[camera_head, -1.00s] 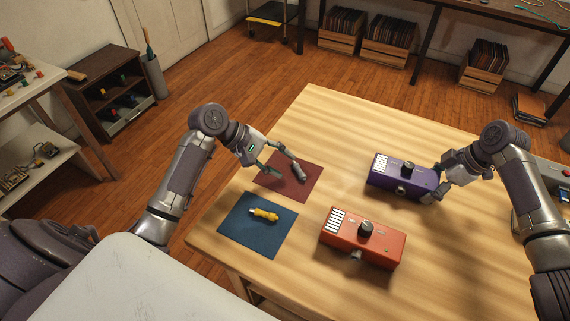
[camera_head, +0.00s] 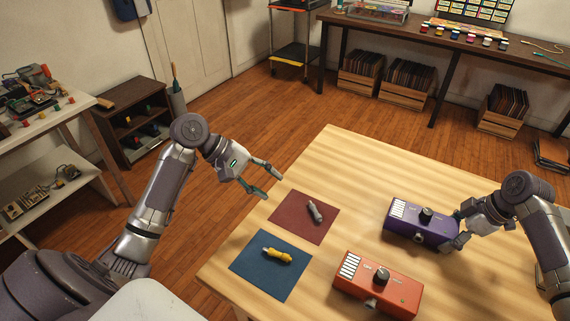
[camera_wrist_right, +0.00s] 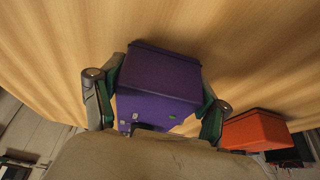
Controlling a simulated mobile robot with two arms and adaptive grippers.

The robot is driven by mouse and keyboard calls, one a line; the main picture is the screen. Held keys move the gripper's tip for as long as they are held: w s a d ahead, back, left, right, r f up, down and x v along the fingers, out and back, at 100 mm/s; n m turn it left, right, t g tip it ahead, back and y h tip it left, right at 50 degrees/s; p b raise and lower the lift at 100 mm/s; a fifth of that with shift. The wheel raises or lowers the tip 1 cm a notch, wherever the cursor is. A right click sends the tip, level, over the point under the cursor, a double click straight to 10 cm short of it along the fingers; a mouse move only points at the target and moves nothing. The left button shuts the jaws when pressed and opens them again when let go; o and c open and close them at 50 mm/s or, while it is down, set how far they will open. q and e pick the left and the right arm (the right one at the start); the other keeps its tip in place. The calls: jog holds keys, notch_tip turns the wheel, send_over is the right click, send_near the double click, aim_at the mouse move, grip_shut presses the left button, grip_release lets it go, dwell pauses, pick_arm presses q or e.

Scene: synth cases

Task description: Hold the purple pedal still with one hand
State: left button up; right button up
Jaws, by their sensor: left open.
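The purple pedal (camera_head: 420,222) stands on the right part of the wooden table, with a black knob and a white-striped panel on top. My right gripper (camera_head: 460,228) is at its right end. In the right wrist view the fingers of the right gripper (camera_wrist_right: 160,85) lie along both sides of the purple pedal (camera_wrist_right: 158,75), closed against it. My left gripper (camera_head: 274,186) is open and empty, above the table's left edge, up and left of the maroon mat.
A grey tool (camera_head: 315,211) lies on the maroon mat (camera_head: 290,230). A yellow-handled tool (camera_head: 277,254) lies on the blue mat (camera_head: 262,282). An orange pedal (camera_head: 400,293) stands in front of the purple one. The table's far middle (camera_head: 350,160) is clear.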

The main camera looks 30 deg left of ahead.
jog(key=o, duration=0.5)
jog(key=shift+c, duration=0.2)
jog(key=v, duration=1.2)
jog(key=shift+r, duration=0.1)
notch_tip(320, 180, up, 10)
jog(key=p, duration=1)
jog(key=shift+p, duration=0.3)
jog(key=shift+f, duration=0.2)
